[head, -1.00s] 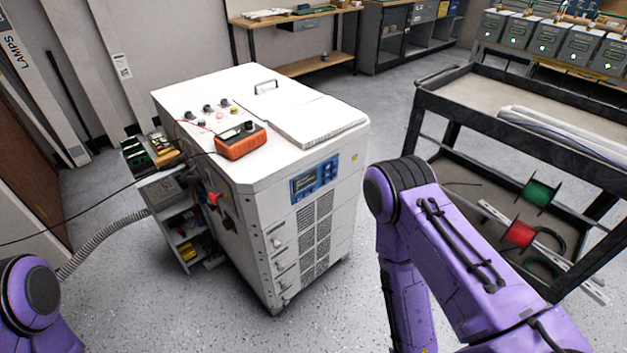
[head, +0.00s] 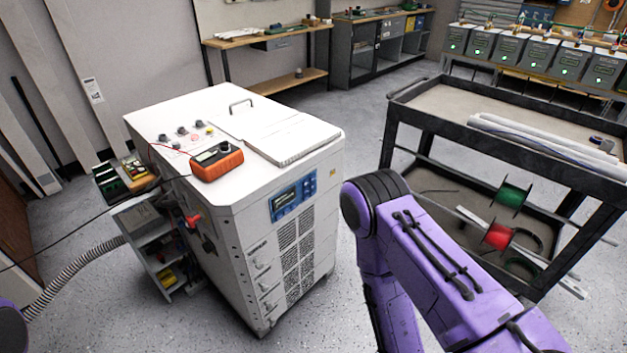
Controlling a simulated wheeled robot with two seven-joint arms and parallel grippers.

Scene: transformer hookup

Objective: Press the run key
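The white cabinet (head: 290,230) stands at left of centre in the head view. A blue control panel (head: 293,196) with a small display and keys is on its front face, near the top. The keys are too small to tell which one is the run key. My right arm comes in from the lower right, its purple links just right of the cabinet, and its gripper is out of the picture. Only a bit of my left arm shows at the lower left edge, and its gripper is out of view too.
An orange meter (head: 217,164) with leads lies on the cabinet top. A small side shelf (head: 150,240) and a grey hose (head: 75,277) are at its left. A black cart (head: 460,137) with spools stands at right.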

